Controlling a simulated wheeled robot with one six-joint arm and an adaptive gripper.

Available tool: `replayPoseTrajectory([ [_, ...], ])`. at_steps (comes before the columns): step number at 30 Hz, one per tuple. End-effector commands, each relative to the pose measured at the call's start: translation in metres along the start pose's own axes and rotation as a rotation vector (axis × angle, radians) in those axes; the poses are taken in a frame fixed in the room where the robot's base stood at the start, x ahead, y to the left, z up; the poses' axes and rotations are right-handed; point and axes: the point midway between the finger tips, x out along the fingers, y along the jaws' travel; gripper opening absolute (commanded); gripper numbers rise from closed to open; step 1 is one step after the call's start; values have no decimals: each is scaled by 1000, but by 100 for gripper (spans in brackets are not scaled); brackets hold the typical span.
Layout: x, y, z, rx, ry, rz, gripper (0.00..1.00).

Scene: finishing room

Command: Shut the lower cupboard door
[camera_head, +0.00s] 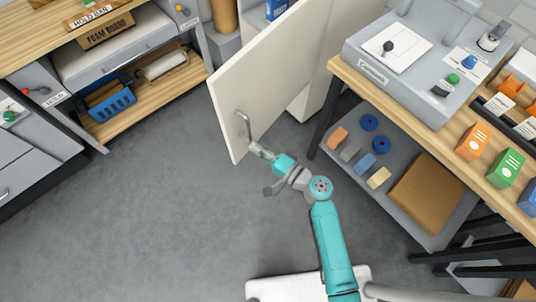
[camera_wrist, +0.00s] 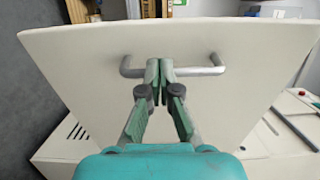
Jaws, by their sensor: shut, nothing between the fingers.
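The cupboard door (camera_head: 270,75) is a large cream panel standing open, reaching out from the cupboard (camera_head: 318,85) into the room. A metal bar handle (camera_head: 243,124) sits near its free end. My gripper (camera_head: 254,147) is at the door's face, just beside the lower end of the handle. In the wrist view the door (camera_wrist: 90,70) fills the middle, and the handle (camera_wrist: 205,71) runs across behind my fingertips (camera_wrist: 160,68). The fingers are shut with nothing between them. I cannot tell whether they touch the handle or the door.
A workbench (camera_head: 345,72) with a grey machine stands to the right, its lower shelf (camera_head: 420,225) holding blue rolls, blocks and a brown board. A wooden shelf unit with a blue basket (camera_head: 110,103) is at upper left. The grey floor (camera_head: 150,200) left of the door is clear.

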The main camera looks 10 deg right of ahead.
Motion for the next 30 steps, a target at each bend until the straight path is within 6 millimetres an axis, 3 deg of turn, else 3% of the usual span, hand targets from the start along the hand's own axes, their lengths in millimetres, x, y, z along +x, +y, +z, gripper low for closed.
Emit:
replayPoseTrajectory([
  [6, 40, 0, 1, -1, -2, 0, 0],
  [12, 62, 0, 0, -1, -1, 0, 0],
  [30, 70, 0, 1, -1, 5, 1, 0],
])
